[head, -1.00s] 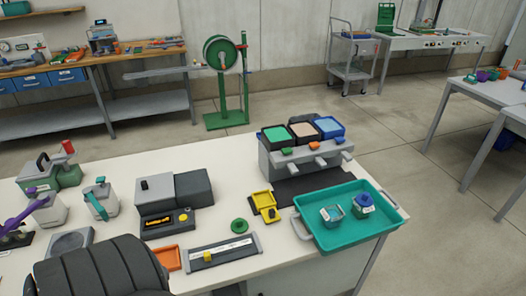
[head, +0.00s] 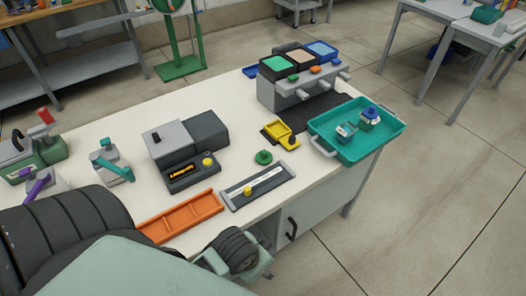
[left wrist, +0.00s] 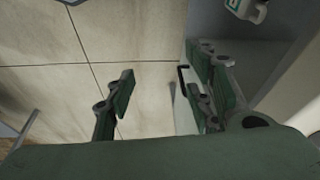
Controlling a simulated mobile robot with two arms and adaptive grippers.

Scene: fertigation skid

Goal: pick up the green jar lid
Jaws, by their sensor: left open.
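The green jar lid (head: 264,157) is a small round green disc with a raised middle. It lies on the white table in the head view, between the yellow holder and the grey slotted strip. My left gripper (left wrist: 168,88) is open in the left wrist view, with nothing between its fingers. Bare floor and the front of the bench show behind it. The lid does not show in the wrist view. My right gripper is not in view.
The grey strip (head: 257,187) with a yellow slider and an orange tray (head: 181,216) lie near the front edge. A yellow holder (head: 281,134) sits behind the lid. A teal tray (head: 325,139) with two small jars stands right. A grey device (head: 187,147) stands left.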

